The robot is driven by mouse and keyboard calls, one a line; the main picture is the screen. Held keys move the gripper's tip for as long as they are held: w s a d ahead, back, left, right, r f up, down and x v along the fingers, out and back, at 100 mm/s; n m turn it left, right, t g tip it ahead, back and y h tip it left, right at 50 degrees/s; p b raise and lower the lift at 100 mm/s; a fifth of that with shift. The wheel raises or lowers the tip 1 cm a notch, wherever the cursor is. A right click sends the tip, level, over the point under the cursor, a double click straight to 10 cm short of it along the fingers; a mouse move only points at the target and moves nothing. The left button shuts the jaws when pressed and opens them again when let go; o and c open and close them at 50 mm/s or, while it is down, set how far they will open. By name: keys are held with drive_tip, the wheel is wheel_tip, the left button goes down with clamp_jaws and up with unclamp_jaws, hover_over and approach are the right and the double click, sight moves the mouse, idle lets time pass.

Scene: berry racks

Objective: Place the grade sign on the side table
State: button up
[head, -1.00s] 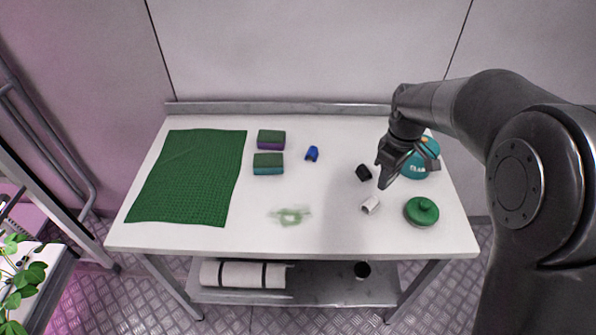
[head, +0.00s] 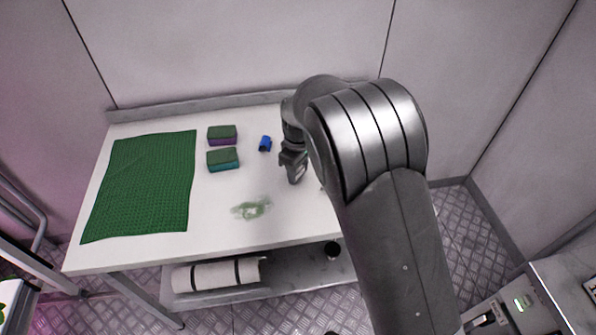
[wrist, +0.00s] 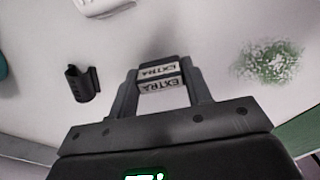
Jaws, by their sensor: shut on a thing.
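My gripper (head: 293,174) is over the right part of the white table (head: 150,255), to the right of a small blue object. In the wrist view, my gripper (wrist: 158,72) is shut on the grade sign (wrist: 162,88), a small pale block lettered "EXTRA" on two visible faces. The sign sits between both fingers near their tips. In the head view it is too small to read. I cannot tell whether it touches the tabletop. Whether this white table is the side table is not shown.
A green cloth (head: 140,190), two sponges (head: 222,160) and the blue object (head: 265,144) lie on the table. A green smudge (head: 251,208) is near the front. The wrist view shows a black holder (wrist: 82,84) and a white piece (wrist: 100,6). Equipment (head: 520,305) stands lower right.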

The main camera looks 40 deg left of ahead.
sight(298, 170)
drive_tip(key=shift+f, duration=0.4)
drive_tip(key=shift+f, duration=0.2)
drive_tip(key=o, duration=1)
drive_tip(key=shift+c, duration=0.2)
wheel_tip(298, 170, up, 12)
drive_tip(key=shift+r, duration=0.2)
